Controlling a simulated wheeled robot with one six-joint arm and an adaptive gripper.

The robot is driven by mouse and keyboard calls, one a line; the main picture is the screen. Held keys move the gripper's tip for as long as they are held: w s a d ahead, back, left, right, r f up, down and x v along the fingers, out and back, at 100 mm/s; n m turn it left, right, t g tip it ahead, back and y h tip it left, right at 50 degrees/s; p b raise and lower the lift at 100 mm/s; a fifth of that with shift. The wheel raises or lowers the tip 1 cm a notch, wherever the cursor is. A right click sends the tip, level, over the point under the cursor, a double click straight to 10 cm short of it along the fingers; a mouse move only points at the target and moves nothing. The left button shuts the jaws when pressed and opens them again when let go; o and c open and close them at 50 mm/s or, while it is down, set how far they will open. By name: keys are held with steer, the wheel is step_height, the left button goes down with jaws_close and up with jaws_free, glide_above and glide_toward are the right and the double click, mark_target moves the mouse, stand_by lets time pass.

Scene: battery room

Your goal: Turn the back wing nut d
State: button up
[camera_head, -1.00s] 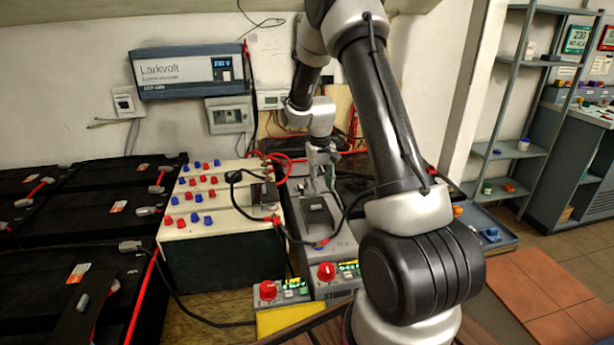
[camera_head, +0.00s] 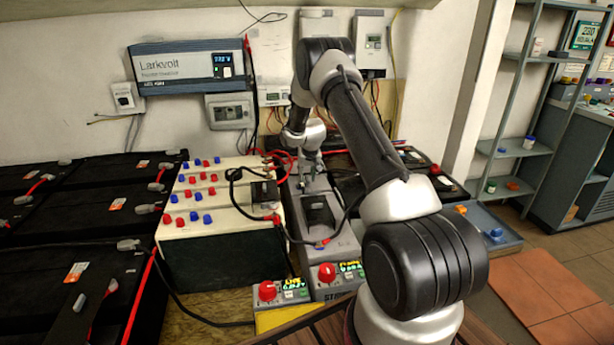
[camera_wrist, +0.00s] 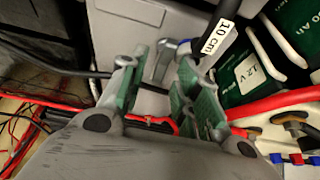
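My gripper (camera_head: 309,172) is over the back end of a grey tester (camera_head: 345,246) with a dark slot in its top. In the wrist view my gripper (camera_wrist: 160,84) shows two fingers with green pads, spread apart. A grey metal piece that looks like a wing nut (camera_wrist: 164,62) stands upright between and just beyond the fingertips, closer to the right finger. I cannot tell whether it touches a pad. A black cable with a "10 cm" tag (camera_wrist: 217,38) runs close beside the right fingertip. In the head view the wing nut is too small to make out.
A cream-topped battery (camera_head: 222,245) with red and blue caps stands left of the tester. Black batteries (camera_head: 70,255) fill the left side. Red and black cables cross near my gripper. A blue-grey tray (camera_head: 490,232) lies at the right, and a shelf (camera_head: 520,150) stands behind it.

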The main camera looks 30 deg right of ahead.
steer(key=shift+w+f, duration=0.15)
steer(key=shift+f, duration=0.15)
jaws_close()
